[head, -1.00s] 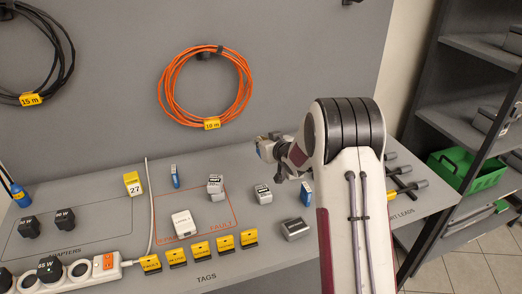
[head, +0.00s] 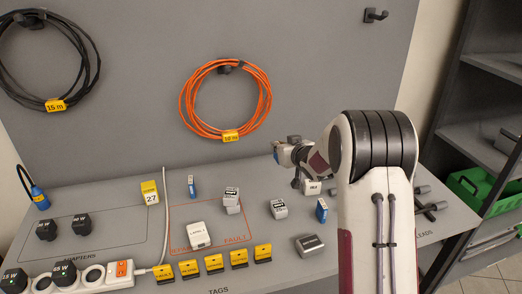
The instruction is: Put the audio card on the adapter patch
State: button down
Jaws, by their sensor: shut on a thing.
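My gripper (head: 297,181) is at the back right of the bench, partly behind my own arm. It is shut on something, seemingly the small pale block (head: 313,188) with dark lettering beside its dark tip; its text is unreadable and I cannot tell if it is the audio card. The adapter patch (head: 98,226) is an outlined area on the left of the bench, lettered with a partly hidden "ADAPTERS". Two black adapters stand in its left part, a left one (head: 46,230) and a right one (head: 82,225). Its middle and right look bare.
A white power strip (head: 95,275) with plugs lies in front of the patch.

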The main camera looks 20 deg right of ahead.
jog(key=a+n+g+y, duration=0.1)
jog(key=a+n+y, duration=0.35)
jog(key=a, duration=2.45)
jog(key=s+a+n+g+y, duration=0.1)
jog(key=s+a+n+y, duration=0.1)
jog(key=a, duration=1.1)
jog(key=s+a+n+g+y, duration=0.1)
jog(key=s+a, duration=0.4)
jog(key=a, duration=0.7)
jog(key=shift+s+a+r+n+g+y, duration=0.15)
jog(key=shift+s+a+n+g+y, duration=0.1)
jog(key=shift+a+n+g+y, duration=0.25)
jog(key=shift+d, duration=0.1)
notch_tip(320, 180, down, 6)
jog(key=shift+f, duration=2)
